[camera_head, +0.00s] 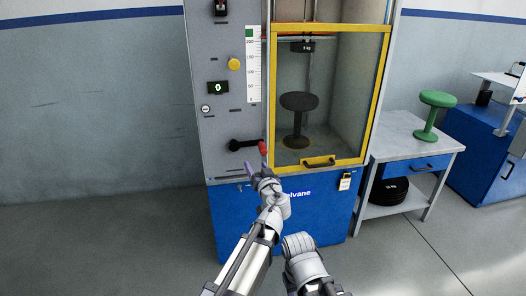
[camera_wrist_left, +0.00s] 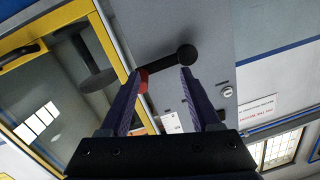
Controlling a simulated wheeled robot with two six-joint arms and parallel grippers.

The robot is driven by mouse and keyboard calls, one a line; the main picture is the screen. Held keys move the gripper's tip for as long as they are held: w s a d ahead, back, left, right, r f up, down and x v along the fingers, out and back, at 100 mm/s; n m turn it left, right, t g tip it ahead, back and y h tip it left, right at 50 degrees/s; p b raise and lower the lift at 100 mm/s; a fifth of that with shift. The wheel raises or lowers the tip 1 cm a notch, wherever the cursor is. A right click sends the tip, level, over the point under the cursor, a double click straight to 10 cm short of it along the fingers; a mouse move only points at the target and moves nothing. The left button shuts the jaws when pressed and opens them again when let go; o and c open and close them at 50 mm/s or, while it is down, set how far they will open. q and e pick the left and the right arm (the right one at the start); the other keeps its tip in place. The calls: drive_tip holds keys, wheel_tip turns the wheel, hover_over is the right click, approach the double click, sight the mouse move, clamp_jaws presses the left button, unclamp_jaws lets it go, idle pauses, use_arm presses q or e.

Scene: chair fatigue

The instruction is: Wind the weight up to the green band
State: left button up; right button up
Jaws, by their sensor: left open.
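The crank on the machine's grey panel has a black arm (camera_head: 243,145) and a red knob (camera_head: 263,148). My left gripper (camera_head: 258,168) is open and empty just below the knob. In the left wrist view the gripper (camera_wrist_left: 162,72) has its fingers apart. The red knob (camera_wrist_left: 143,84) is beside the left finger, partly covered by it; contact cannot be told. The black weight (camera_head: 302,46) hangs high inside the glazed cabinet. A white scale (camera_head: 254,75) on the panel carries the green band (camera_head: 250,32) at its top. My right gripper is out of view.
A yellow-framed glass door (camera_head: 318,163) closes the cabinet, with a black stool (camera_head: 299,103) inside. A yellow button (camera_head: 234,64) and a display reading 0 (camera_head: 218,87) are on the panel. A green stool (camera_head: 438,99) stands on a side table (camera_head: 400,145). Floor at left is clear.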

sight(264, 153)
use_arm(q)
drive_tip(key=shift+m+t+h, duration=0.5)
drive_tip(key=shift+t+h, duration=0.2)
drive_tip(key=shift+t, duration=0.1)
drive_tip(key=d, duration=0.1)
drive_tip(key=w+d+r, duration=0.1)
drive_tip(key=d, duration=0.1)
drive_tip(key=shift+w+d+r, duration=0.15)
drive_tip(key=shift+d+r, duration=0.2)
drive_tip(key=shift+r, duration=0.05)
drive_tip(key=shift+x, duration=4)
clamp_jaws()
drive_tip(key=shift+f, duration=0.15)
